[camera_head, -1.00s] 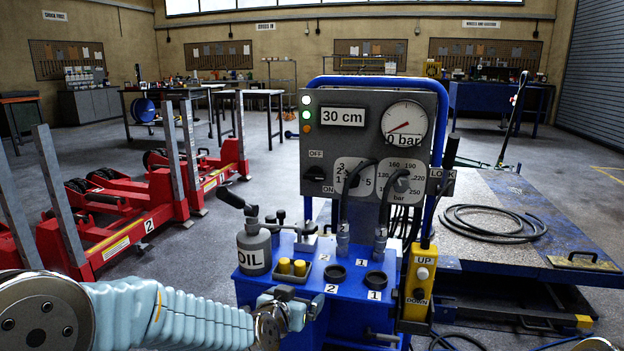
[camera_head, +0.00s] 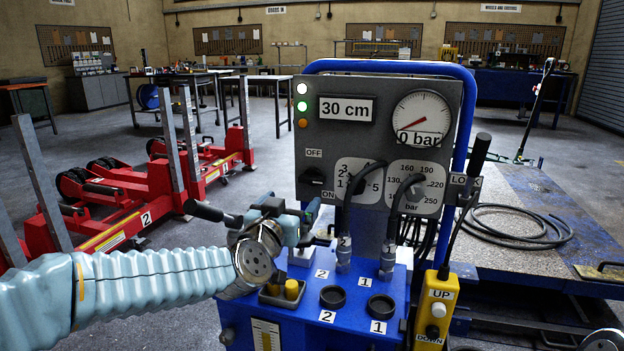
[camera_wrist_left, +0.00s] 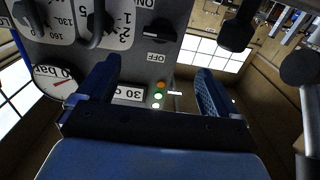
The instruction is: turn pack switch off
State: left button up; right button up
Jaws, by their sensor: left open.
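The pack switch (camera_head: 313,176) is a dark rotary knob at the lower left of the grey panel (camera_head: 330,140), with an OFF label above it and an ON label at its lower right. It also shows upside down in the left wrist view (camera_wrist_left: 158,30); I cannot tell for sure where it points. My left gripper (camera_head: 298,207) is open and empty, below and in front of the switch, apart from it. In the left wrist view its two fingers (camera_wrist_left: 158,68) are spread, with the OFF label beyond the gap. My right gripper is out of view.
Two larger dials (camera_head: 408,186) sit right of the switch, with hoses (camera_head: 345,215) crossing them. White, green and orange lamps and a gauge (camera_head: 421,120) are above. A yellow pendant (camera_head: 436,310) hangs right.

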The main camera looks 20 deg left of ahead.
aim_at(310, 180)
pick_arm(q)
jog(key=w, duration=1.2)
jog(key=shift+w+d+f, duration=0.1)
jog(key=shift+w+d, duration=0.1)
jog(key=shift+w, duration=0.1)
jog(key=shift+c, duration=0.2)
jog(key=c, duration=1)
